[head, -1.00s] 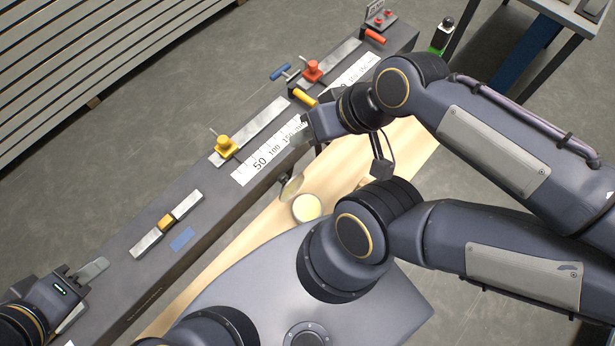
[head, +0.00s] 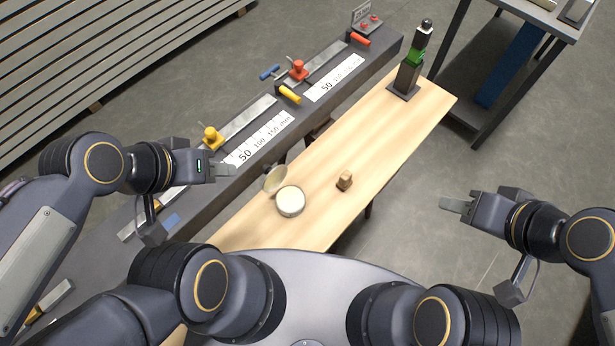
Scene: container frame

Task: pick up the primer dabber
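No item is labelled as the primer dabber. A small brown block (head: 345,181) lies alone on the pale wooden board and may be it. Left of the block on the board is a round tin (head: 290,201) with a cream top, and a tilted disc like a lid (head: 274,179) beside it. My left gripper (head: 226,170) is over the dark beam, left of the tin and apart from it. My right gripper (head: 455,204) is beyond the board's right edge, over the floor, well right of the block. Neither gripper visibly holds anything; their finger gaps are not clear.
A black and green upright device (head: 408,72) stands at the board's far end. The dark beam (head: 365,72) carries rulers and clamps with yellow (head: 212,138), red (head: 298,70) and blue handles. A grey table (head: 535,20) stands at the upper right. The board (head: 385,150) around the block is clear.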

